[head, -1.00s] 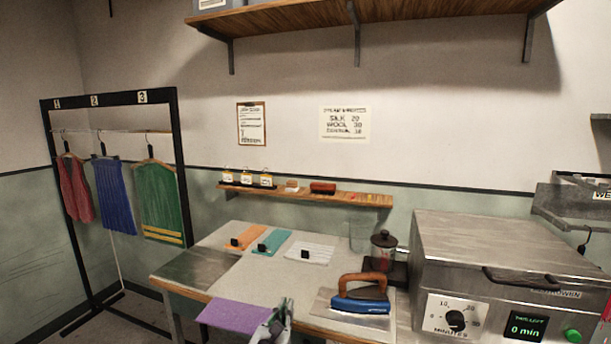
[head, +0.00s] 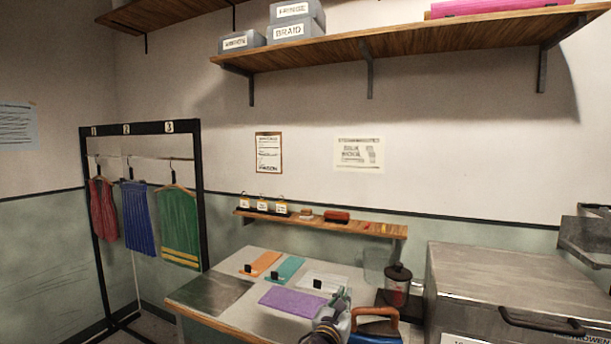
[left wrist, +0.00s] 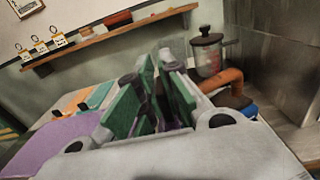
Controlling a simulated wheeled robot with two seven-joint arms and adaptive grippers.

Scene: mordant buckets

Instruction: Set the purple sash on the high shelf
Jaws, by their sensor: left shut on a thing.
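The purple sash (head: 290,301) is a flat purple strip above or over the worktable; its exact height I cannot tell. My left gripper (head: 340,303) is shut on its right end. In the left wrist view the purple sash (left wrist: 45,143) spreads out left of the green-padded fingers (left wrist: 155,100), with a little purple between them. The high shelf (head: 400,50) is a long wooden board on dark brackets on the back wall, well above the gripper. My right gripper is not in view.
On the high shelf, grey labelled boxes (head: 290,32) stand left and a pink bundle (head: 490,7) right; the board between is bare. A low shelf (head: 330,222), clothes rack (head: 140,128), orange-handled iron (head: 375,325), lidded jar (head: 397,285) and metal steamer (head: 500,290) stand around.

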